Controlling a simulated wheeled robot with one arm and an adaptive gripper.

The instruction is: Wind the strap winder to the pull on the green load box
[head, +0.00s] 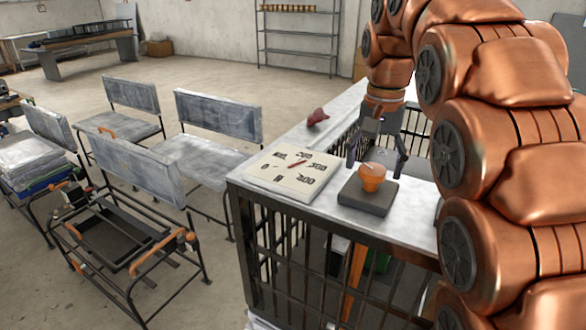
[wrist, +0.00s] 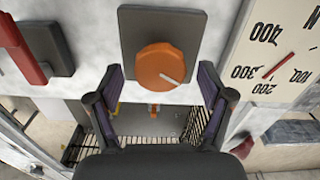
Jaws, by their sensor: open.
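The orange winder knob (head: 372,177) sits on a dark square base (head: 366,199) on the counter. In the wrist view the knob (wrist: 160,66) has a white pointer mark aimed to the lower right. My gripper (head: 376,163) is open above the knob, pointing down. In the wrist view its fingers (wrist: 161,78) stand apart on either side of the knob's lower part, with no clear contact. A white scale board (head: 293,174) with a red needle lies left of the knob; its numbers show upside down. A green patch (head: 379,262) shows behind the bars below the counter; I cannot tell whether it is the load box.
A red handle (wrist: 23,55) on a dark block lies left of the knob in the wrist view. A dark red object (head: 317,117) lies farther back on the counter (head: 334,122). Metal bars enclose the space below. Chairs (head: 219,120) stand at left.

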